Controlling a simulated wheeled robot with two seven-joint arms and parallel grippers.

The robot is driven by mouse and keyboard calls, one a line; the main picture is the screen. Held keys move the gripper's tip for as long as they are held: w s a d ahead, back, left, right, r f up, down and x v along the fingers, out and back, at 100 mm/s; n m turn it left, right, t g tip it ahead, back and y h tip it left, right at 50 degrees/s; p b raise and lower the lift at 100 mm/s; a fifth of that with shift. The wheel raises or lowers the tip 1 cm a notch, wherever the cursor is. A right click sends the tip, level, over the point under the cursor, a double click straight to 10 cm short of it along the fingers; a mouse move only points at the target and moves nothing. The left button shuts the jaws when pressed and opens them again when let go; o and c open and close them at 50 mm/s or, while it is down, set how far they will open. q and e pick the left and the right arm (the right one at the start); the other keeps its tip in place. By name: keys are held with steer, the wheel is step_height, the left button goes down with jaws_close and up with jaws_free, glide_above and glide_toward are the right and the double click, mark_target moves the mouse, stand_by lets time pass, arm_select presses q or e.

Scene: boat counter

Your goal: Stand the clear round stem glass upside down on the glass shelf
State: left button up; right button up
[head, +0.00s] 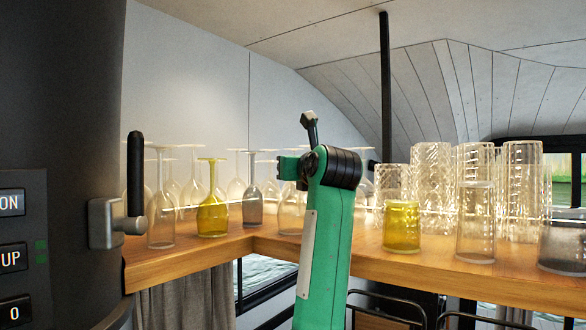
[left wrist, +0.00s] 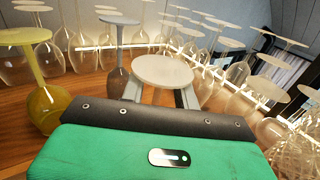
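The wooden glass shelf (head: 180,262) bears several stem glasses upside down, feet up. A clear round stem glass shows its pale foot (left wrist: 162,71) just ahead of my left gripper (left wrist: 160,95) in the left wrist view. The two fingers reach out on either side below this foot, which hides their tips and most of the bowl. Whether they touch the glass cannot be seen. In the head view a clear glass (head: 290,213) stands on the shelf just left of my green arm; my left gripper (head: 290,167) there is mostly hidden. My right gripper is not in view.
A yellow stem glass (head: 212,212) and a grey one (head: 252,207) stand left of my arm. Patterned tumblers, one yellow (head: 402,225), crowd the right side. A dark housing with a handle (head: 135,175) fills the left edge. Little bare shelf shows near my gripper.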

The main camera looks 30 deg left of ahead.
arm_select(q)
steer(key=shift+r, duration=0.2)
steer(key=shift+s+d+f, duration=0.15)
steer(key=shift+d, duration=0.05)
steer(key=b+v, duration=0.7)
steer(key=v, duration=0.4)
steer(key=shift+s+d, duration=0.25)
